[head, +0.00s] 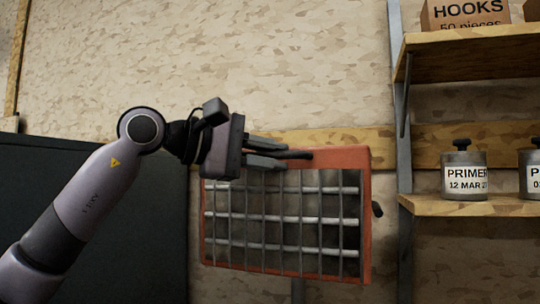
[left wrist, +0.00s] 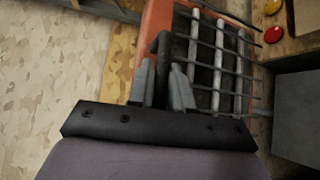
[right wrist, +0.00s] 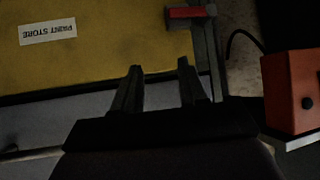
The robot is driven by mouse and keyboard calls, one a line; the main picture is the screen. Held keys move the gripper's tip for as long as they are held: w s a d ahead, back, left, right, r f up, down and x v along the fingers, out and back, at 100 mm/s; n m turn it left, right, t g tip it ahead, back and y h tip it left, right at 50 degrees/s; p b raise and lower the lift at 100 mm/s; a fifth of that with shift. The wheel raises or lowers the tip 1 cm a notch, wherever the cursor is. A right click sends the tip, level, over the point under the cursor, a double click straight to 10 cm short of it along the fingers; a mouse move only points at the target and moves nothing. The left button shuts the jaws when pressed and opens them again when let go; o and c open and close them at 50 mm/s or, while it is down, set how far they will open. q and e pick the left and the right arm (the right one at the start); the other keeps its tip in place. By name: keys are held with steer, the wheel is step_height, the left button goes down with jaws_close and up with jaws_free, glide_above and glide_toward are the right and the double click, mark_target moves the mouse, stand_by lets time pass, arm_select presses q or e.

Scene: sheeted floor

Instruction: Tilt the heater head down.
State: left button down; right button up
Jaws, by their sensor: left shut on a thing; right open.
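The heater head (head: 366,215) is an orange box with a wire grille over pale horizontal bars, in the middle of the head view. Its grille faces me, nearly upright. The left wrist view shows the handle (left wrist: 163,45) between the fingers, with the grille (left wrist: 215,60) beyond. My right gripper (right wrist: 160,75) is open and empty, away from the heater head; it is outside the head view.
Wooden shelves at the right hold a HOOKS box (head: 465,14) and PRIMER tins (head: 463,172). A dark panel (head: 110,220) stands at the left. The right wrist view shows a yellow PAINT STORE surface (right wrist: 110,50), a red-handled thing (right wrist: 185,13) and an orange box (right wrist: 288,90).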

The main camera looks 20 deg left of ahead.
arm_select(q)
steer(key=shift+f, duration=0.1)
arm_select(e)
steer(key=shift+f, duration=0.1)
arm_select(q)
steer(key=shift+s+f+b, duration=0.25)
steer(key=shift+f+b, duration=0.15)
steer(key=shift+b, duration=0.45)
steer(key=s+f+m+t+h+b, duration=0.2)
steer(key=s+f+m+h+b, duration=0.2)
steer(key=b, duration=1)
step_height(320, 180, down, 6)
steer(key=m+h, duration=0.2)
steer(key=m, duration=0.2)
steer(key=shift+t, duration=0.4)
arm_select(e)
steer(key=w+a+f+y, duration=0.1)
steer(key=w+a+f, duration=0.1)
steer(key=f, duration=0.8)
steer(key=shift+a+t, duration=0.3)
steer(key=shift+a, duration=0.35)
steer(key=shift+w+r, duration=0.1)
